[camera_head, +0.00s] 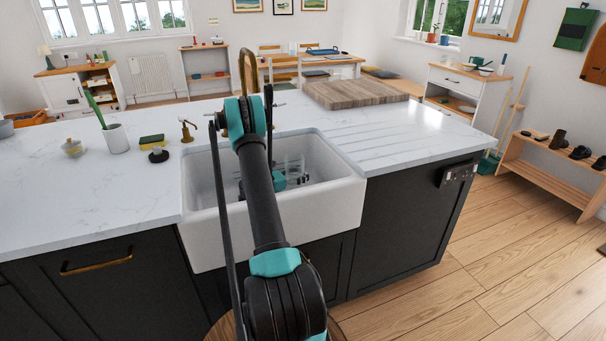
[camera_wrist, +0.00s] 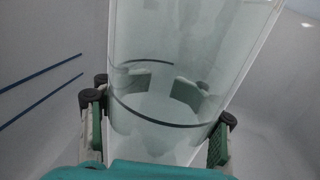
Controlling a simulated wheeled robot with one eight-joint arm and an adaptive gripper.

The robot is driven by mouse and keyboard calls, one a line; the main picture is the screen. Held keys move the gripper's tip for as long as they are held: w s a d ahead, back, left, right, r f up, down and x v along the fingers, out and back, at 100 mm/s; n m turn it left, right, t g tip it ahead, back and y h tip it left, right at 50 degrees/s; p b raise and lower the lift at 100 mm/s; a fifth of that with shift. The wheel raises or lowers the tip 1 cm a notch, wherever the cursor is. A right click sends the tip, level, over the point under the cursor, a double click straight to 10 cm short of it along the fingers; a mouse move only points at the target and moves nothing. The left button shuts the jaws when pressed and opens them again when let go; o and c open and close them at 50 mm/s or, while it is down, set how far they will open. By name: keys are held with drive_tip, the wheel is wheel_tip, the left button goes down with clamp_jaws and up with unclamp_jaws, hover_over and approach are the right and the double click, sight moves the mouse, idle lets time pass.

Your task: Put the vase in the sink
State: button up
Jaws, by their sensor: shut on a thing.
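A clear glass vase (camera_wrist: 185,60) fills the middle of the wrist view, with my gripper (camera_wrist: 160,115) shut around its lower part, pads on both sides. In the head view the vase (camera_head: 294,165) shows as a pale transparent shape inside the white sink (camera_head: 330,208), by my gripper (camera_head: 285,180). My arm reaches over the sink's front wall and hides part of the basin. Whether the vase touches the sink's bottom cannot be told.
The white counter holds a brown soap dispenser (camera_head: 186,130), a sponge (camera_head: 152,141) and a white pot (camera_head: 116,138) left of the sink. A wooden board (camera_head: 355,92) lies behind it. Counter right of the sink is clear. Two dark thin rods (camera_wrist: 40,85) show in the wrist view.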

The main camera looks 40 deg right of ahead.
drive_tip(key=shift+f, duration=0.1)
drive_tip(key=o, duration=1.8)
drive_tip(key=shift+o, duration=0.2)
drive_tip(key=shift+a, duration=0.15)
drive_tip(key=a, duration=0.7)
drive_tip(key=w+a, duration=0.1)
drive_tip(key=a, duration=0.3)
drive_tip(key=shift+a, duration=0.35)
